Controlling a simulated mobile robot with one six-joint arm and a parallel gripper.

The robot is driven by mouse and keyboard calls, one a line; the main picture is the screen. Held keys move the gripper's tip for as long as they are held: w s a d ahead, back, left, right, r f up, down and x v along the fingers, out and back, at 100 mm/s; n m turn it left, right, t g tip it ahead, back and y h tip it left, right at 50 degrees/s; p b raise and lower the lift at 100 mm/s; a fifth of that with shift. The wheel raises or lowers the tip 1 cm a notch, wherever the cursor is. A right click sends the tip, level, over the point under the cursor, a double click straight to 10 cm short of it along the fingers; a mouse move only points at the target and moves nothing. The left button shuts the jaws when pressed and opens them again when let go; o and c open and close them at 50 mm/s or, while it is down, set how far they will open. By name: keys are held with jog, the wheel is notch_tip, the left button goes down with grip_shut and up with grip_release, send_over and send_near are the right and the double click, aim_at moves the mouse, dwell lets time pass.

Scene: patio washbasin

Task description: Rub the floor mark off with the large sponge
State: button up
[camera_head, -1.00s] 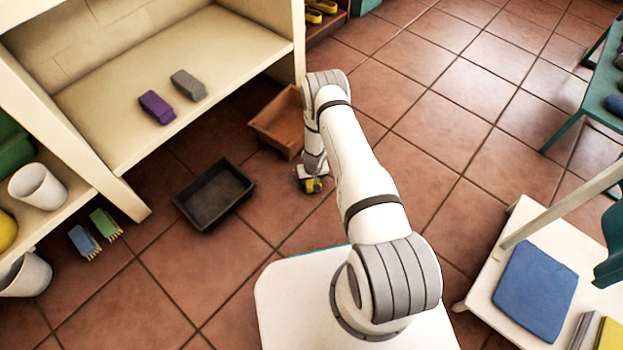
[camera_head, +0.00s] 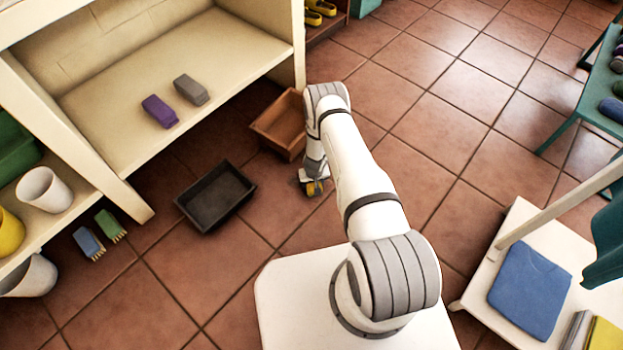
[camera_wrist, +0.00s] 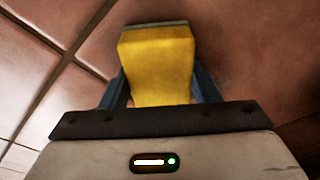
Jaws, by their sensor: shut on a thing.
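The large sponge (camera_wrist: 158,62) is a yellow block with a grey far edge. It fills the space between the blue fingers of my gripper (camera_wrist: 160,88) in the wrist view. My gripper is shut on it and is down at the tiled floor. In the head view my gripper (camera_head: 313,187) is small, partly hidden by my arm, with a bit of yellow showing. I cannot make out the floor mark clearly; the sponge and gripper cover the tile in front of them.
A black tray (camera_head: 238,211) lies on the floor left of my gripper. A brown wooden box (camera_head: 292,141) stands close behind it. Purple (camera_head: 159,111) and grey (camera_head: 191,89) blocks lie on the cream shelf. A white low table (camera_head: 480,279) stands at right. Open tiles lie behind and right.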

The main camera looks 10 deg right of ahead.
jog(key=shift+s+d+r+p, duration=0.25)
jog(key=shift+s+p, duration=0.3)
jog(key=shift+p, duration=1.7)
jog(key=s+p, duration=0.1)
jog(key=p, duration=0.2)
jog(key=shift+d+f, duration=0.1)
jog(key=shift+d, duration=0.3)
jog(key=shift+s+d+f+p, duration=0.15)
jog(key=shift+s+f+p, duration=0.05)
jog(key=shift+p, duration=0.25)
jog(key=shift+s, duration=0.1)
